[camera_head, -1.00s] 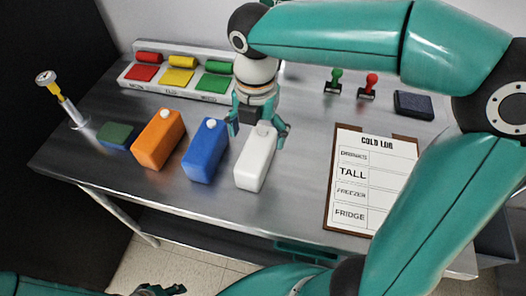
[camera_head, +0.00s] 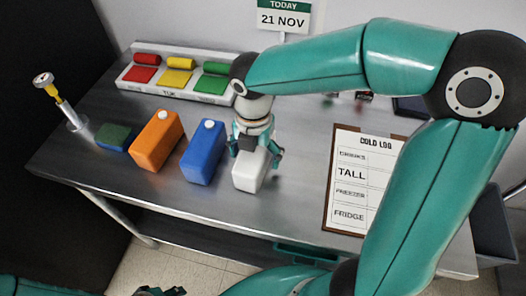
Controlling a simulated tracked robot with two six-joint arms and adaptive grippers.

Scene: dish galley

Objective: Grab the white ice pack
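The white ice pack (camera_head: 249,174) stands on the steel table at the right end of a row of packs. My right gripper (camera_head: 257,158) is low over its upper part, with one finger on each side. The fingers look spread, and I cannot see clear contact with the pack. The gripper hides the top of the pack. My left gripper (camera_head: 160,291) shows only in part at the bottom edge, away from the table; its opening is unclear.
A blue pack (camera_head: 203,155) stands close left of the white one, then an orange pack (camera_head: 156,142) and a green sponge-like block (camera_head: 115,137). A rack (camera_head: 180,84) with coloured pieces is behind. A clipboard (camera_head: 350,185) lies right. The table front is clear.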

